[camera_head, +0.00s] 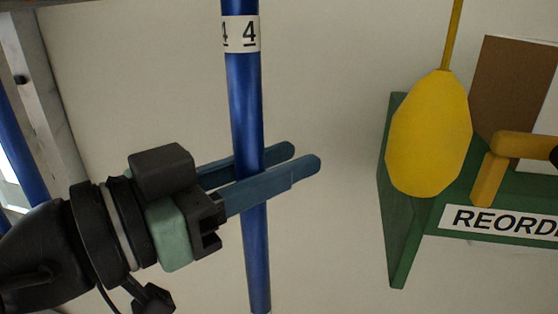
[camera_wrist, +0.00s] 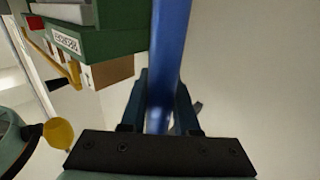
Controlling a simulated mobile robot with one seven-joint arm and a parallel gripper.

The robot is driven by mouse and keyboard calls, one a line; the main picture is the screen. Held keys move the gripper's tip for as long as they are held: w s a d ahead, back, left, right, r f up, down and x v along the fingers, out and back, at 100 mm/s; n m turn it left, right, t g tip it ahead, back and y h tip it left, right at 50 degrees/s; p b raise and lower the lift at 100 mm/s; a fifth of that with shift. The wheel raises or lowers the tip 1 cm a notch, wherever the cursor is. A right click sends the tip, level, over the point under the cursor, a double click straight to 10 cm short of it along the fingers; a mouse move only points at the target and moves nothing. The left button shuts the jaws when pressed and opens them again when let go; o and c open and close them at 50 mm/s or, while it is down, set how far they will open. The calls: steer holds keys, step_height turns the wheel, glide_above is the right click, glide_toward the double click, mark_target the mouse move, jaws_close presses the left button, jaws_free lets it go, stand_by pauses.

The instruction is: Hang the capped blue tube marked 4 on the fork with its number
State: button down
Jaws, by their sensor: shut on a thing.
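The blue tube (camera_head: 245,110) stands nearly upright in the head view, with a white label marked 4 near the top of the picture. Both its ends are out of frame, so I cannot see its cap. My gripper (camera_head: 302,158) is shut on the tube below the label, with one finger on each side of it. In the wrist view the tube (camera_wrist: 168,60) runs up from between the fingers of my gripper (camera_wrist: 160,105). No fork shows clearly in either view.
A green bin (camera_head: 398,190) labelled "REORD…" is at the right, apart from the tube. A yellow paddle-shaped thing (camera_head: 430,135) and a yellow handle (camera_head: 490,165) are by it. Another blue tube (camera_head: 20,150) is at the far left by a pale post (camera_head: 45,90). Plain wall lies between.

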steer(key=c, duration=0.6)
jaws_free()
